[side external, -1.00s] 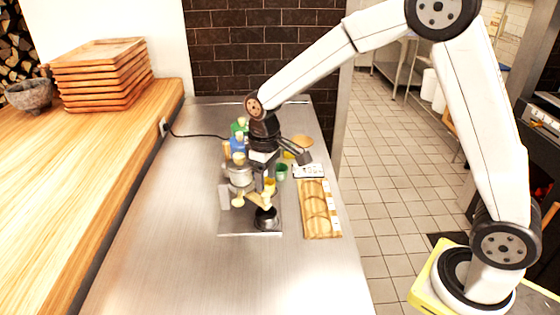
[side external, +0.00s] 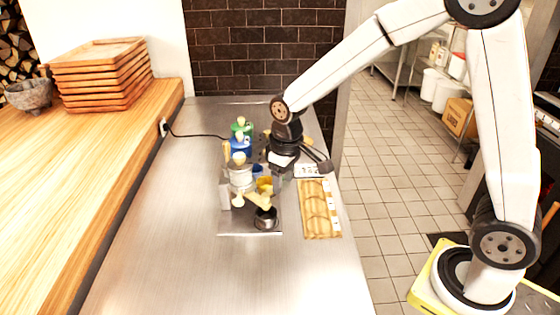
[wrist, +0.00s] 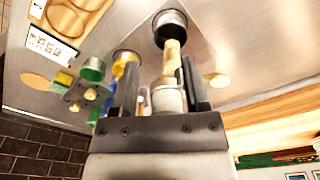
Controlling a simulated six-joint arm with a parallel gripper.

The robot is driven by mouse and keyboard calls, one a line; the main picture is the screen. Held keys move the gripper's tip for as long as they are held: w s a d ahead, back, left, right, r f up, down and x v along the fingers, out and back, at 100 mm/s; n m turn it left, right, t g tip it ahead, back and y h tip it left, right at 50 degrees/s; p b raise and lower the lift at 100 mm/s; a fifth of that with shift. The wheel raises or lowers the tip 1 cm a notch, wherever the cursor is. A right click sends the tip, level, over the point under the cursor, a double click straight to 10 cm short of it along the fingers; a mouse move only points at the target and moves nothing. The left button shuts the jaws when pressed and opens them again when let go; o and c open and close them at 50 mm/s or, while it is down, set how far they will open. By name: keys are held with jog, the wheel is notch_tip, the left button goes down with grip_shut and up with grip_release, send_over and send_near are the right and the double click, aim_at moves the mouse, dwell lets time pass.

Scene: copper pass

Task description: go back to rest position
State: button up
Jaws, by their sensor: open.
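My gripper (side external: 274,174) is open and hangs over the right part of the group of coffee things on the steel counter (side external: 170,245). In the wrist view my gripper (wrist: 160,68) has its two dark fingers apart. A silvery jar (wrist: 168,98) and a wooden handle (wrist: 171,55) show between the fingers, but the side view has the jar (side external: 241,180) standing left of the gripper. The fingers seem to hold nothing. My arm stretches from the right across to the counter.
A dark metal cup (side external: 265,220), a yellow cup (side external: 264,185) and blue (side external: 240,147) and green (side external: 240,129) items stand close around the gripper. A wooden board (side external: 320,210) lies at right. Stacked trays (side external: 100,78) stand at far left. The front counter is clear.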

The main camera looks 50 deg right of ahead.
jog(key=s+d+f+m+t, duration=0.1)
jog(key=s+d+f+m, duration=0.1)
jog(key=s, duration=1)
jog(key=shift+d+f+t, duration=0.15)
jog(key=shift+d+t, duration=0.25)
jog(key=shift+d, duration=0.1)
